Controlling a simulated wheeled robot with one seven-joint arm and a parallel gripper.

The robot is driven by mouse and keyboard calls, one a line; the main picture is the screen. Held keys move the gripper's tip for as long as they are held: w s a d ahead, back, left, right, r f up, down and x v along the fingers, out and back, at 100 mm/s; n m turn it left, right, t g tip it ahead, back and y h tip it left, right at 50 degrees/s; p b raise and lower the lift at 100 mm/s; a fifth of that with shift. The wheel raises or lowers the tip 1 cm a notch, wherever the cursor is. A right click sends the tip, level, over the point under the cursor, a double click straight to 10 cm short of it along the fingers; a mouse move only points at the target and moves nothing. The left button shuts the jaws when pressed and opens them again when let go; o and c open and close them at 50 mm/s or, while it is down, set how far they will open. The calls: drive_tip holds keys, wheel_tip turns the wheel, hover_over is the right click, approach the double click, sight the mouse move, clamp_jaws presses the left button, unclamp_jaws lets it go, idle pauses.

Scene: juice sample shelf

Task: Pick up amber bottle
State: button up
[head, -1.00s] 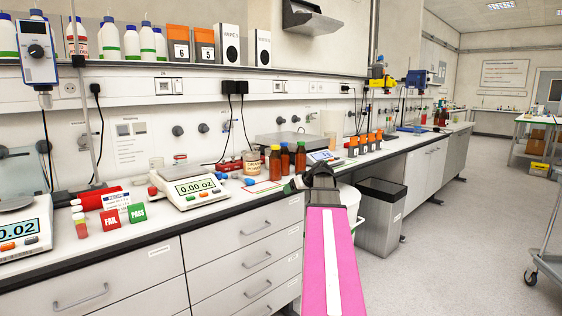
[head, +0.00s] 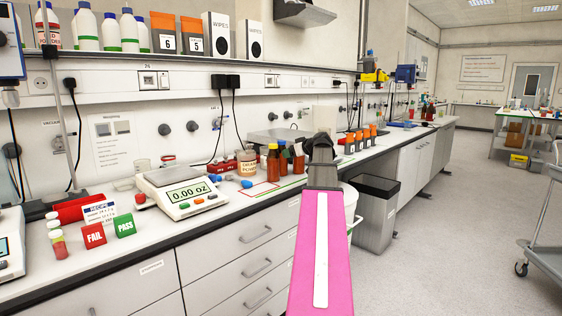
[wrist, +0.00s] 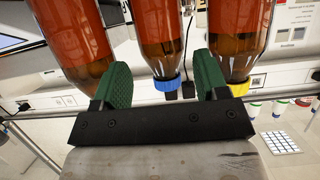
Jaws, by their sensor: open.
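Three amber bottles with brownish-red contents stand close together on the bench: a left one (head: 272,164), a middle one (head: 283,159) and a right one (head: 298,158), partly covered by my arm. In the wrist view they appear upside down. There, the middle bottle (wrist: 158,30) has a blue cap, the right bottle (wrist: 232,28) a yellow cap, and the left bottle (wrist: 68,30) has its cap hidden. My gripper (wrist: 163,66) is open, its green fingers spread either side of the blue-capped bottle. Contact is not visible. In the head view the fingers are hidden.
A scale (head: 183,193) reading 0.00 stands left of the bottles, with a labelled jar (head: 246,162) near them. Red FAIL (head: 93,235) and green PASS (head: 125,226) blocks sit at the front left. Several orange-topped items (head: 360,138) stand farther right.

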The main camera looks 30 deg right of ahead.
sight(282, 158)
drive_tip(key=shift+x, duration=3.1)
drive_tip(key=shift+r, duration=0.1)
drive_tip(key=c, duration=0.7)
drive_tip(key=shift+r, duration=0.15)
